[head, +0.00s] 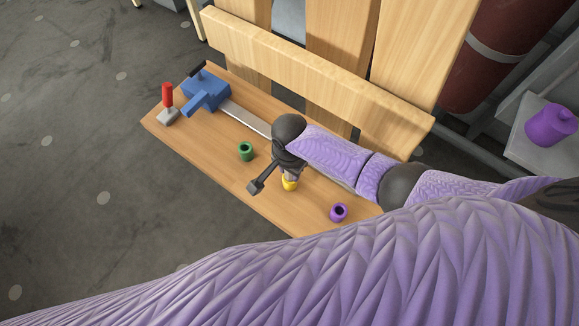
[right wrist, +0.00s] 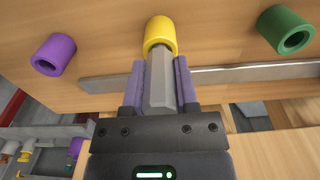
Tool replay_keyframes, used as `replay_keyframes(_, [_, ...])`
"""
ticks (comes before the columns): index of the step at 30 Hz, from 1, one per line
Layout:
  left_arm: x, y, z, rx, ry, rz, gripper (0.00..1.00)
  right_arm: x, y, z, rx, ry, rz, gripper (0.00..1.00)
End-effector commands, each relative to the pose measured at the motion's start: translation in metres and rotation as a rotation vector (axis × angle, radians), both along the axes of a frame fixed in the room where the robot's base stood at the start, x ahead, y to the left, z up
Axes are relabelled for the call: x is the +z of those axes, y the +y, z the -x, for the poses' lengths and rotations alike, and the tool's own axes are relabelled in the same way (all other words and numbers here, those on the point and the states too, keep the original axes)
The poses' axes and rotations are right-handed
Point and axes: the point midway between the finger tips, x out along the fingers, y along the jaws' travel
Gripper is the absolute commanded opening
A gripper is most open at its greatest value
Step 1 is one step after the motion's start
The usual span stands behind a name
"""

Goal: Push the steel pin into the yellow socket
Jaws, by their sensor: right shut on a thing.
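The yellow socket (head: 290,184) stands on the wooden bench, just below my right gripper (head: 290,172) in the head view. In the right wrist view the yellow socket (right wrist: 160,32) is at the top middle. The steel pin (right wrist: 160,82) is a grey faceted rod between the two purple-padded fingers of my right gripper (right wrist: 160,85), which is shut on it. The pin's far end lines up with the socket's mouth and overlaps it; I cannot tell how deep it sits. My left gripper is not in view.
A green socket (head: 245,151) and a purple socket (head: 339,212) stand on either side. A blue vise (head: 205,92) and a red-handled tool (head: 167,103) are at the bench's far left. A metal strip (right wrist: 220,74) runs along the bench. Wooden boards (head: 310,70) rise behind.

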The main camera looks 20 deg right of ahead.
Motion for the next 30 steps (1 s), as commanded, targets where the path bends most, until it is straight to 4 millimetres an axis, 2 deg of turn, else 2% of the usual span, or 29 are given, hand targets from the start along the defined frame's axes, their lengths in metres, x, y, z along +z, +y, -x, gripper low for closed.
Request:
replay_keyframes(8, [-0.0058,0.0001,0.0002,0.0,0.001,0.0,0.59,-0.0074,0.0001,-0.0001,0.0,0.0,0.0,0.0])
replay_keyframes(9, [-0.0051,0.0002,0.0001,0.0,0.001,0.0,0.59,-0.0066,0.0001,-0.0001,0.0,0.0,0.0,0.43])
replay_keyframes(14, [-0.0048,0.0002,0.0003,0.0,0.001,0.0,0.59,-0.0064,0.0,0.0,0.0,0.0,0.0,0.77])
replay_keyframes(19, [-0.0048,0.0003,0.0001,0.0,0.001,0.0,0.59,-0.0064,0.0,0.0,0.0,0.0,0.0,0.78])
replay_keyframes(20, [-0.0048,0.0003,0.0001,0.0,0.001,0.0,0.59,-0.0065,-0.0001,0.0001,0.0,0.0,0.0,0.82])
replay_keyframes(22, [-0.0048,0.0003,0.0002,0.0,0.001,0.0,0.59,-0.0065,-0.0001,0.0001,0.0,0.0,0.0,0.97])
replay_keyframes(23, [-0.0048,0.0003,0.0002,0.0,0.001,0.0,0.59,-0.0065,-0.0001,0.0001,0.0,0.0,0.0,1.0])
replay_keyframes(30, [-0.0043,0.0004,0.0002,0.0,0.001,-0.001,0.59,-0.006,0.0,0.0,0.0,0.0,0.0,1.0])
